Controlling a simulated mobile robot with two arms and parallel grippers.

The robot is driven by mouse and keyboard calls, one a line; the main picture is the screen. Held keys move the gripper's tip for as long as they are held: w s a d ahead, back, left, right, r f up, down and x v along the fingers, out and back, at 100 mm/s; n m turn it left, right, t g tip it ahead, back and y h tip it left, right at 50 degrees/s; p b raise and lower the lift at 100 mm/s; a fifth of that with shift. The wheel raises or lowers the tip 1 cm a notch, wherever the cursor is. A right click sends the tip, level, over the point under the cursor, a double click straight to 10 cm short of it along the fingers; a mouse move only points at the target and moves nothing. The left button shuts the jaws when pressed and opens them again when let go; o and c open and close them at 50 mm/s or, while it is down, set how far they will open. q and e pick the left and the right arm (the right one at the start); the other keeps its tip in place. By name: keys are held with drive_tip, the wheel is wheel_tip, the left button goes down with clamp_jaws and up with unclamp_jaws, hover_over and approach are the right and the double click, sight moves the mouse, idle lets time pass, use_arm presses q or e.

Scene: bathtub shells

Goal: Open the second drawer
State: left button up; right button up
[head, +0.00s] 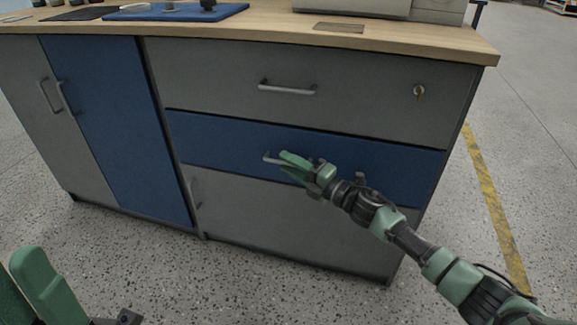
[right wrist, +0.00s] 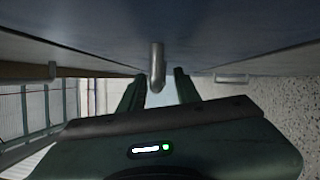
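The second drawer (head: 400,165) is the blue front below the grey top drawer, and it looks shut flush with the cabinet. Its metal bar handle (head: 271,159) is partly hidden by my right gripper (head: 292,163), which is at the handle. In the right wrist view the two fingers of the right gripper (right wrist: 157,92) stand apart, with the handle (right wrist: 157,68) showing between them and a gap on each side. A green part of my left arm or gripper (head: 48,287) shows at the lower left; its fingers cannot be made out.
The grey top drawer (head: 370,95) has its own handle (head: 287,88) and a key (head: 419,92). A blue door (head: 115,130) is at left. The wooden top (head: 240,30) overhangs; the floor (head: 250,290) in front is clear.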

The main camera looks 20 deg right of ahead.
drive_tip(key=shift+w+a, duration=0.15)
drive_tip(key=shift+w, duration=0.1)
clamp_jaws()
idle(1.4)
